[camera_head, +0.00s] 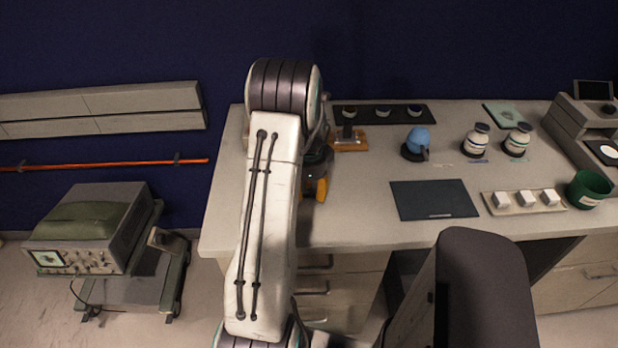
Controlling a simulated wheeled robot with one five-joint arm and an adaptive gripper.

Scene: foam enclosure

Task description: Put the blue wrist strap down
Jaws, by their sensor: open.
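My gripper (318,182) hangs over the left part of the bench, mostly hidden behind my arm. A yellow-orange part shows at its lower end, and I see nothing held in it. Three small dark round items sit in a row on a black strip (366,121) at the back of the bench. The right one (414,110) has a bluish tone and may be the blue wrist strap; it is too small to be sure. The strip is behind and to the right of my gripper.
A blue rounded object (418,139), two jars (476,140), a dark mat (434,200), a tray of white cubes (524,211) and a green cup (588,189) lie farther right.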

